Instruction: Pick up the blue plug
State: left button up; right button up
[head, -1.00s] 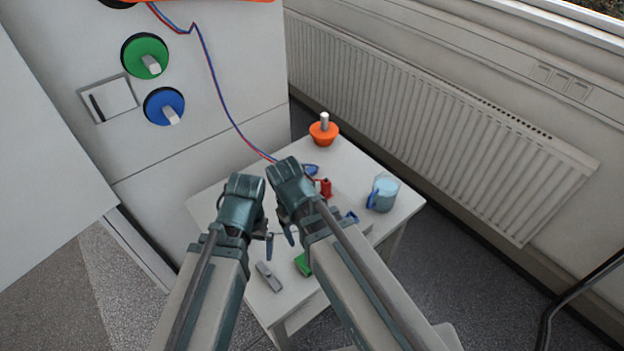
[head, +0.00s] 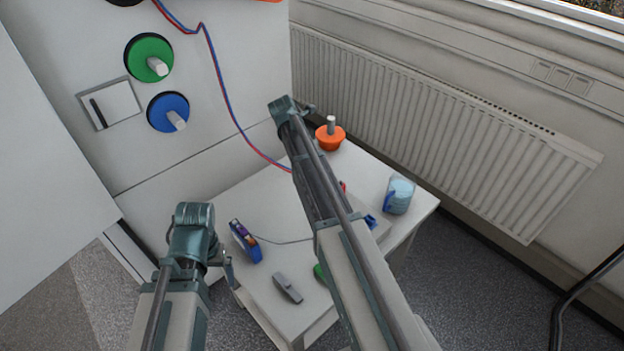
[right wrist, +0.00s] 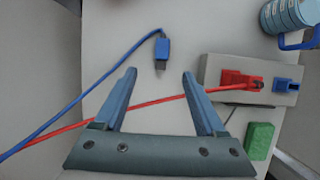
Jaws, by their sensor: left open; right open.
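The blue plug (right wrist: 162,50) lies on the white table at the end of a blue cable (right wrist: 115,72), in the right wrist view. My right gripper (right wrist: 158,74) is open and empty, with the plug just beyond and between its fingertips. In the head view, my right gripper (head: 298,108) is over the table's far side, and my arm seems to hide the plug. My left gripper (head: 222,258) is open and empty by the table's left edge.
A grey block (right wrist: 285,98) carries a red plug (right wrist: 240,82) and a blue socket (right wrist: 287,86). A mug (head: 398,196), an orange knob (head: 330,138), a blue device (head: 245,241), a grey clip (head: 287,288) and a green block (right wrist: 259,141) are on the table. A radiator stands behind.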

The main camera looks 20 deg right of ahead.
jog(key=shift+b+x, duration=4.05)
jog(key=shift+x, duration=0.3)
jog(key=shift+a, duration=0.1)
jog(key=shift+f, duration=0.1)
jog(key=b+x, duration=0.5)
jog(key=shift+s+f, duration=0.15)
jog(key=shift+s, duration=0.05)
grip_shut()
